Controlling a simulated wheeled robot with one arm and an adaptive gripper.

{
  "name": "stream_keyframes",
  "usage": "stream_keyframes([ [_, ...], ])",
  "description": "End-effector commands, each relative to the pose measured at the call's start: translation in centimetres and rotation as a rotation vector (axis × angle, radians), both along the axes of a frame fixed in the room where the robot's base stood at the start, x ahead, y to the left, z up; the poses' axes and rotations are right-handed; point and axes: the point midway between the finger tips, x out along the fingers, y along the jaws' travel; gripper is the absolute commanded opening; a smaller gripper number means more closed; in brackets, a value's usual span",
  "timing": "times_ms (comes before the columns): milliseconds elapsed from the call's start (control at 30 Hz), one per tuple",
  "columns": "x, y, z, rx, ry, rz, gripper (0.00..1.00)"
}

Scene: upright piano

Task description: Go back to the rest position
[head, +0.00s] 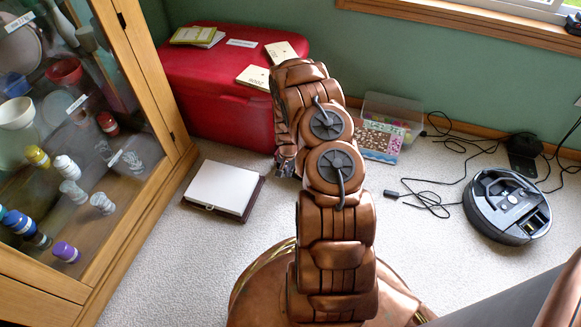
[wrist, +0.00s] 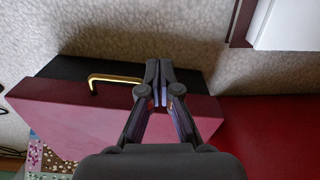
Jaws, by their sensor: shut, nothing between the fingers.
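My gripper (head: 287,165) hangs in front of the red chest, partly hidden by my own arm in the head view. In the wrist view my gripper (wrist: 160,72) has its two fingers together, with nothing between them. Its fingertips show in front of a dark maroon and black box with a gold handle (wrist: 112,80). I cannot tell whether they touch it. My arm rises over the base and bends toward the chest.
A red chest (head: 200,100) stands at the back with booklets on top. A white-topped box (head: 222,187) lies on the carpet. A glass cabinet (head: 165,100) is at left. A clear bin (head: 390,112), loose cables (head: 430,200) and a robot vacuum (head: 505,205) are at right.

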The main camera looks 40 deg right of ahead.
Motion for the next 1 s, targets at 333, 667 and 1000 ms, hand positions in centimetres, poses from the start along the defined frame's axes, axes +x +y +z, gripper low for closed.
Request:
stream_keyframes([
  [333,0.3,-0.1,6.8,-0.004,-0.007,0.002,0.00],
  [667,0.2,0.0,8.5,-0.002,-0.003,0.003,0.00],
  [1000,0.4,0.8,12.5,-0.004,0.003,0.034,0.00],
])
